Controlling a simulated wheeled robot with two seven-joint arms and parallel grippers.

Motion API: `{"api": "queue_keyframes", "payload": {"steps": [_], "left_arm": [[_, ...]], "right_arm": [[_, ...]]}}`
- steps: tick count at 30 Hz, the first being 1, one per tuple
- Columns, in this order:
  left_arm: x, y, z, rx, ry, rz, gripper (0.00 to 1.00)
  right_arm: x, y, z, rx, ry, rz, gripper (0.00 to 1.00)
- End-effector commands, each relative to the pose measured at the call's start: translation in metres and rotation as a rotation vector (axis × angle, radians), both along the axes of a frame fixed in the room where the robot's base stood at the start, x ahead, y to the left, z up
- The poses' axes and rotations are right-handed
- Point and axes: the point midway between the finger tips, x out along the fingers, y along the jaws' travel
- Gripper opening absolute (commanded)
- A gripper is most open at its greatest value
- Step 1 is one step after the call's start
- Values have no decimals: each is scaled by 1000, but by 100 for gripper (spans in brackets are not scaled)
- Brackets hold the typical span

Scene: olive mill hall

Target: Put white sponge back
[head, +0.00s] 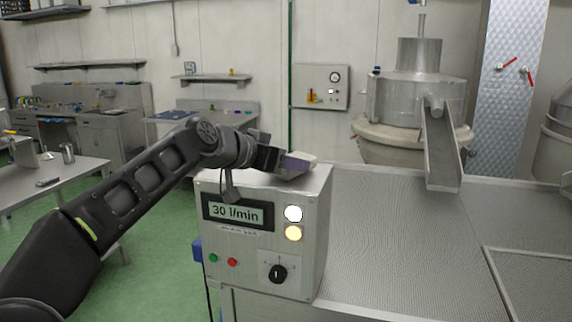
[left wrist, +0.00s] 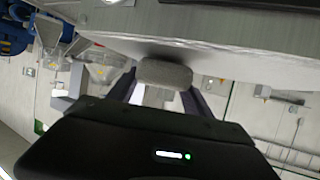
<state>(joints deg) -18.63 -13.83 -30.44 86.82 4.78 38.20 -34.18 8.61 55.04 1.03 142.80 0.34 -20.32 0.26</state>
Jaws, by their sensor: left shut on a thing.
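The white sponge (head: 303,157) is at the top of the grey control box (head: 313,232) in the head view. Its pale rounded block also shows between the fingers in the left wrist view (left wrist: 164,74). My left gripper (head: 292,163) reaches in from the left over the box and is shut on the sponge. In the left wrist view a dark shadow lies where the sponge meets the edge of a light metal surface (left wrist: 230,42). I cannot tell whether the sponge touches the box top. Fingers hide part of the sponge. My right gripper is not in view.
The box front has a "30 l/min" display (head: 233,213), lit buttons and a black knob (head: 278,274). A perforated metal table (head: 400,235) lies to its right, with a sloping chute (head: 440,150) above it. A steel table (head: 60,180) stands at the left.

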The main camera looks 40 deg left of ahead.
Motion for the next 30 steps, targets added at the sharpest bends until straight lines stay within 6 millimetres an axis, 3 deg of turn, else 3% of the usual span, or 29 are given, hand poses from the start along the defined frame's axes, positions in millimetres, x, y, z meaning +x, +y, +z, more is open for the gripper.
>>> {"api": "queue_keyframes", "payload": {"steps": [8,9,16,25,30], "left_arm": [[0,0,-7,1,-1,0,20],[0,0,-7,1,0,0,60],[0,0,-7,0,-1,1,79],[-1,0,-7,0,-1,1,80],[-12,2,-3,0,-3,2,80]], "right_arm": [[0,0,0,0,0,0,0],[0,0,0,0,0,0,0],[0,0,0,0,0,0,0],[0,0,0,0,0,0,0],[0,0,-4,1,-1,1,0]]}}
